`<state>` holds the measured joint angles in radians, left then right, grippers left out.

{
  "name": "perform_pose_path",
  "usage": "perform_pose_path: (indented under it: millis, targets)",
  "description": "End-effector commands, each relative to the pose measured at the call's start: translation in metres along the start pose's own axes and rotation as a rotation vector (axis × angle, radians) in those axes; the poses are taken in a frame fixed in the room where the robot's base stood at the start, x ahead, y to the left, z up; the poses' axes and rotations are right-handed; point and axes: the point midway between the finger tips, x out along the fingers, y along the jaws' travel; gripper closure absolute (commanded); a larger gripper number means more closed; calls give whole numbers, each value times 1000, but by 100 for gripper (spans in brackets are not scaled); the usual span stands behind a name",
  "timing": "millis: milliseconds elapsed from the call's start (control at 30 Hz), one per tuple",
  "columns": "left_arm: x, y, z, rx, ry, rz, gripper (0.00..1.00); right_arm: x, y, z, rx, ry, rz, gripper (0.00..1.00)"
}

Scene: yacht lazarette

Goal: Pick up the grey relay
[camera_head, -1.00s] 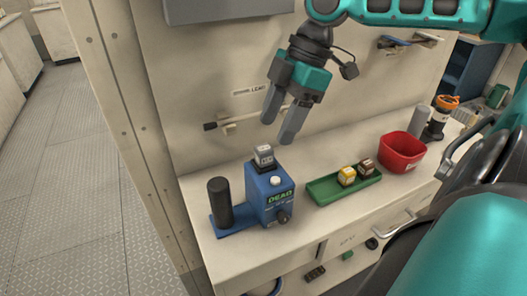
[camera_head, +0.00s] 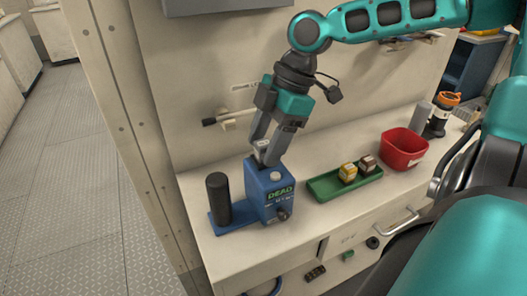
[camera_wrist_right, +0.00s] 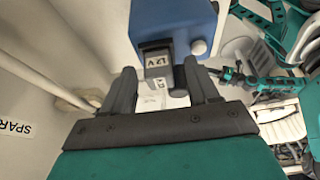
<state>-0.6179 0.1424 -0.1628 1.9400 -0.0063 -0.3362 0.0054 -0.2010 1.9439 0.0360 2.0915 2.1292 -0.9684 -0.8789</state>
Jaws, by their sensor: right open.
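The grey relay (camera_head: 261,146) sits on top of the blue tester box (camera_head: 268,196), which reads DEAD. Its top, marked 12V, shows in the right wrist view (camera_wrist_right: 157,62). My right gripper (camera_head: 265,154) points down at the relay, with its fingers apart on either side of it. In the right wrist view the open fingers (camera_wrist_right: 162,80) show a gap around the relay's near side, and I cannot tell whether either finger touches it. The fingers partly hide the relay in the head view. My left gripper is not in view.
A black cylinder (camera_head: 218,198) stands on the tester's base at left. The wall stands close behind.

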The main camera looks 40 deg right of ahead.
Motion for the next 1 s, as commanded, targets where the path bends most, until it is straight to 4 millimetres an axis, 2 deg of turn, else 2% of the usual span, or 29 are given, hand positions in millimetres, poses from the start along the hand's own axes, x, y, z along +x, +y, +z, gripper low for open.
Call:
perform_pose_path:
  millis: [67, 633, 1000]
  targets:
    - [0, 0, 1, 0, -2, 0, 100, 0, 0, 0, 0, 0, 0, 45]
    - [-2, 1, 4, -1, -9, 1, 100, 0, 0, 0, 1, 0, 0, 100]
    - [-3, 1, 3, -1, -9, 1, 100, -6, 0, -2, 0, 1, 2, 100]
